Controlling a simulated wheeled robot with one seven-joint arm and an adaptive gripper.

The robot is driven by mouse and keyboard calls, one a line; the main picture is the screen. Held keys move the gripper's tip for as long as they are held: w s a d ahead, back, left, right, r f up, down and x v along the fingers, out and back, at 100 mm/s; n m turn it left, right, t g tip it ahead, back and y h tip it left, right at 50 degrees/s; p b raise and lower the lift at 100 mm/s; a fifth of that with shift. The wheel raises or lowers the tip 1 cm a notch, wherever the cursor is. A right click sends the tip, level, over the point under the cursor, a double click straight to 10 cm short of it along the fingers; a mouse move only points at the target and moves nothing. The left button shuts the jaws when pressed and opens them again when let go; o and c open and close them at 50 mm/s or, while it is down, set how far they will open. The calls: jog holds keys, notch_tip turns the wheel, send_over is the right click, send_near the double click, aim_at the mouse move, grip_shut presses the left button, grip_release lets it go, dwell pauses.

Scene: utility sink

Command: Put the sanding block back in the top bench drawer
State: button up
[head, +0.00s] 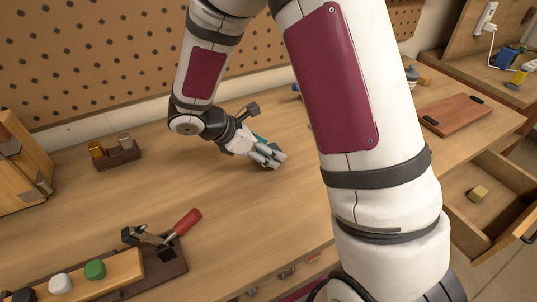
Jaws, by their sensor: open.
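My gripper (272,158) is low over the middle of the wooden bench top (215,215), with its fingers open and pointing down to the right. Something teal (261,141) shows beside and partly behind the fingers; I cannot tell what it is or whether the fingers touch it. A drawer (463,222) stands pulled open at the right. A small tan block (478,193) lies inside it. I cannot tell which of these, if either, is the sanding block. My arm hides part of the bench and the drawer's left side.
A toggle clamp with a red handle (188,223) is fixed at the front left, near a strip with coloured caps (95,270). A small holder (117,156) stands at the back left. A reddish-brown board (452,115) lies at the right. Pegboard (90,60) closes the back.

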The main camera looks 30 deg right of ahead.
jog(key=shift+d+f, duration=0.25)
jog(key=shift+f, duration=0.05)
jog(key=shift+c, duration=0.3)
jog(key=c, duration=1.3)
jog(key=shift+r, duration=0.15)
